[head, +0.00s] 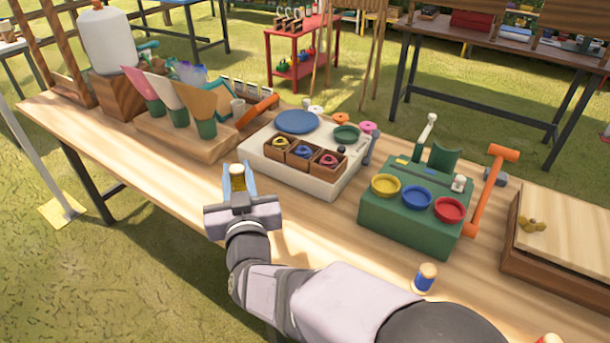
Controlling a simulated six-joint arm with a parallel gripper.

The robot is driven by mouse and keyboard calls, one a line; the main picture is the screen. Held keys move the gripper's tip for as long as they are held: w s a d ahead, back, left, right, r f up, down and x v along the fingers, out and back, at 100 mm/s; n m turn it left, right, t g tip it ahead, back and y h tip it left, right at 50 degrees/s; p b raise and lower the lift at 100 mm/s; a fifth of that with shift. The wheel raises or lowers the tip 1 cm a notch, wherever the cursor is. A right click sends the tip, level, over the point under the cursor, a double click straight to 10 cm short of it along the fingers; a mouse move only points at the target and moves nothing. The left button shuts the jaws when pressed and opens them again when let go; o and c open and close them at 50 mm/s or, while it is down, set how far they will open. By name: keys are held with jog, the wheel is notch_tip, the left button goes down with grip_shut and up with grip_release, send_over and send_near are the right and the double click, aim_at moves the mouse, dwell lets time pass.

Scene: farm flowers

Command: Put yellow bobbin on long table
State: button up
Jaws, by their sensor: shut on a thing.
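My gripper (239,181) is shut on the yellow bobbin (238,172), which stands roughly upright between the two fingers. Its pale top and some yellow show; the lower part is hidden by the gripper. In the picture they are over the front part of the long wooden table (168,183), left of the white block. I cannot tell whether the bobbin touches the table top.
A white block (262,160) with small wooden boxes stands behind right. A green box (385,225) with yellow, blue and red bowls is further right. A blue bobbin (425,279) stands at the front right. Paper cones (190,108) stand at the back left.

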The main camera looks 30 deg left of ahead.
jog(key=shift+w+a+r+t, duration=0.3)
jog(key=shift+w+r, duration=0.1)
jog(key=shift+r, duration=0.3)
jog(key=shift+f+b, duration=0.5)
jog(key=shift+f, duration=4.85)
jog(key=shift+f, duration=0.3)
jog(key=o, duration=1)
jog(key=shift+r, duration=0.1)
jog(key=shift+r, duration=0.2)
jog(key=v, duration=1.2)
jog(key=shift+r, duration=0.2)
